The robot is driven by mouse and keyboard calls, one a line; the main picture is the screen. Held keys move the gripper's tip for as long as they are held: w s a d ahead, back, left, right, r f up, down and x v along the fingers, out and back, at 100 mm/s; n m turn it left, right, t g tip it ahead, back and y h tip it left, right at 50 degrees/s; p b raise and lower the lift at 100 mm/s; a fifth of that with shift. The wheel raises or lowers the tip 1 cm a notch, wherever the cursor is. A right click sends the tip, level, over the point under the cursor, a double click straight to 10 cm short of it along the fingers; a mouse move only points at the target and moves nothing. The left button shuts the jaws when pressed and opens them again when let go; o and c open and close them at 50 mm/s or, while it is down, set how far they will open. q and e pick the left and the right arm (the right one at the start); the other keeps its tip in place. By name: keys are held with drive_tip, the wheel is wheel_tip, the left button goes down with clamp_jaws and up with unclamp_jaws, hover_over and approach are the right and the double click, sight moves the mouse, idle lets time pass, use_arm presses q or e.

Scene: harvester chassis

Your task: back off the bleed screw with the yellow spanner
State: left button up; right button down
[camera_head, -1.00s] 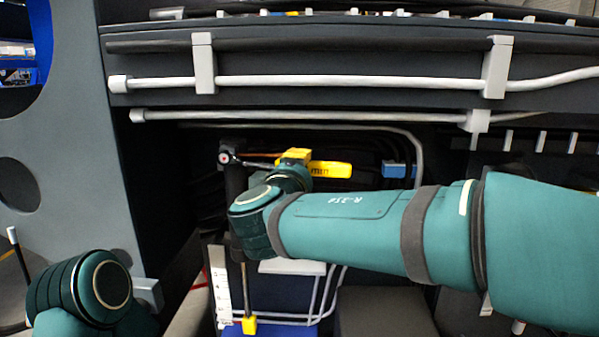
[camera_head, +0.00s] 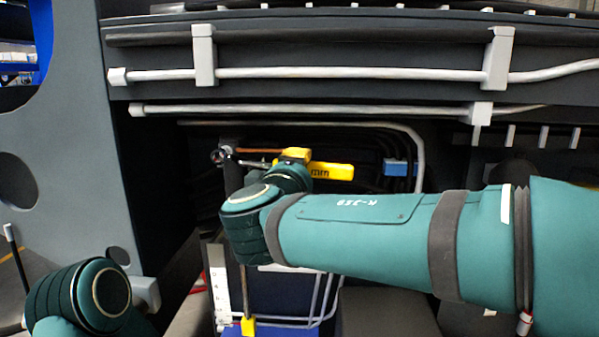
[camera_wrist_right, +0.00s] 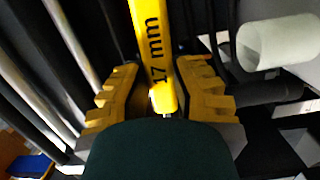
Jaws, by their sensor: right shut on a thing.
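The yellow spanner (camera_head: 330,171) lies nearly level in the dark recess in the head view, its yellow handle pointing right and its thin metal shank running left to a shiny end (camera_head: 218,156). My right gripper (camera_head: 295,157) is shut on it near the middle. In the right wrist view the spanner (camera_wrist_right: 148,35), marked 17 mm, runs between the jaws of my right gripper (camera_wrist_right: 158,85). I cannot make out the bleed screw or whether the spanner's end is seated on anything. My left arm shows at the lower left, but its gripper is not in view.
Pale pipes (camera_head: 340,73) cross above the recess, and a grey bent pipe (camera_head: 418,150) runs down its right side. A yellow-ended rod (camera_head: 248,326) stands below my right wrist. A grey panel (camera_head: 70,170) bounds the left.

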drive_tip(key=s+b, duration=0.3)
drive_tip(key=s, duration=0.5)
drive_tip(key=shift+a, duration=0.15)
drive_tip(key=shift+s, duration=0.1)
idle(1.4)
